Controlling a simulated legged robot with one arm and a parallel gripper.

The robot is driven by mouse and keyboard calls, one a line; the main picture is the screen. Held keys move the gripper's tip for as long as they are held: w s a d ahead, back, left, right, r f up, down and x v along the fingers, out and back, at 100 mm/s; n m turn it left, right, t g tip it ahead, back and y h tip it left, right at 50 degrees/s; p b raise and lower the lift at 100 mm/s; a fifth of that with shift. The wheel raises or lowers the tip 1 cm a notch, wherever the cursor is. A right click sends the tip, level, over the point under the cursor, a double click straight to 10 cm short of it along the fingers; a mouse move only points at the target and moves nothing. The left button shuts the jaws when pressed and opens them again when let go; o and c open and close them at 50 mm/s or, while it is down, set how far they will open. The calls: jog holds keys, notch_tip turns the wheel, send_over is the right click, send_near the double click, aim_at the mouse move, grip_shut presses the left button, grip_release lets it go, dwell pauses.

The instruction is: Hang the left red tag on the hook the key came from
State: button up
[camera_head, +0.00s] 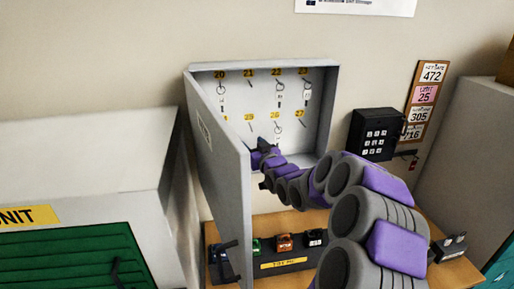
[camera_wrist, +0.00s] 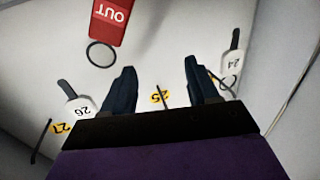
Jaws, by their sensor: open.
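A red tag (camera_wrist: 107,18) with OUT in white shows at the top of the wrist view, its dark ring (camera_wrist: 101,54) beside my left-hand finger. I cannot tell what supports the tag. My gripper (camera_wrist: 159,65) is open, with nothing visible between its fingers. A bare hook (camera_wrist: 165,95) by the yellow 25 label shows between them. In the head view my gripper (camera_head: 263,152) is inside the key cabinet (camera_head: 318,65), low at the left. The red tag is not visible there. Another small red tag (camera_head: 413,162) hangs at the right.
Tagged keys 26 (camera_wrist: 80,110) and 24 (camera_wrist: 234,62) flank my fingers. The open cabinet door (camera_head: 220,165) stands left of my arm. A black keypad box (camera_head: 374,134) is right of the cabinet. A shelf below holds a black tray (camera_head: 284,263) with small coloured items.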

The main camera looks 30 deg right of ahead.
jog(key=shift+s+a, duration=0.1)
jog(key=shift+s, duration=0.35)
jog(key=s+b, duration=0.4)
jog(key=s, duration=1.2)
jog(key=shift+s+d+b, duration=0.2)
jog(key=shift+d+b, duration=0.1)
jog(key=shift+b, duration=0.1)
jog(key=shift+f, duration=0.1)
